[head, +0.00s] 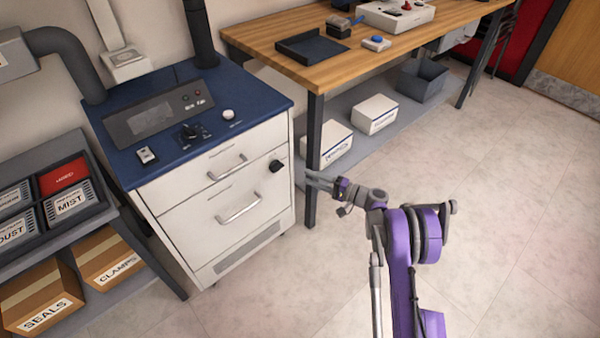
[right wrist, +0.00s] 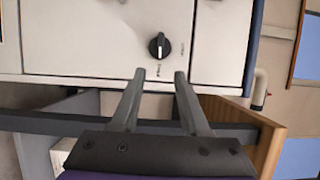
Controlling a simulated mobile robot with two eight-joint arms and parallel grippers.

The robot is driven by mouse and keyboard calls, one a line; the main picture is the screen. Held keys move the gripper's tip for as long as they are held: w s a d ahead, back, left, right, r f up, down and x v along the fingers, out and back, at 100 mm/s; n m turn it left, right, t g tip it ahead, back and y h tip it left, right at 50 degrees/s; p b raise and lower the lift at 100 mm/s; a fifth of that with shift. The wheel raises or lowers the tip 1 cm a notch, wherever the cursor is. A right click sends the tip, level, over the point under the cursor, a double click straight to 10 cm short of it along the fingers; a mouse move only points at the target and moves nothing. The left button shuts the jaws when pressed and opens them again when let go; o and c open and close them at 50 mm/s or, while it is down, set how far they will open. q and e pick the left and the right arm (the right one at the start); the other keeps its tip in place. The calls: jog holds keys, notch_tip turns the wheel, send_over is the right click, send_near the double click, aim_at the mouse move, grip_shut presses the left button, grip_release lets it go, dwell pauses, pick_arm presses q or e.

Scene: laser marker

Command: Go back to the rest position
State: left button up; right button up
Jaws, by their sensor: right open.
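My right gripper (head: 318,182) is open and empty in the head view, in front of the white cabinet's (head: 222,262) right edge and near the table's front leg. In the right wrist view its two fingers (right wrist: 160,75) are spread apart and point toward a black rotary knob (right wrist: 159,45) on the cabinet front. The knob (head: 276,166) also shows in the head view, a little left of the fingertips. The fingers do not appear to touch it. My left gripper is in neither view.
The cabinet has a blue top (head: 255,95) with a control panel and two drawer handles. A wooden workbench (head: 262,36) stands behind right, with white boxes (head: 375,113) on its lower shelf. A rack (head: 62,153) with bins and cartons is at left. The tiled floor at right is clear.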

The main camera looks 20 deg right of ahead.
jog(key=shift+s+d, duration=0.4)
jog(key=shift+s, duration=0.05)
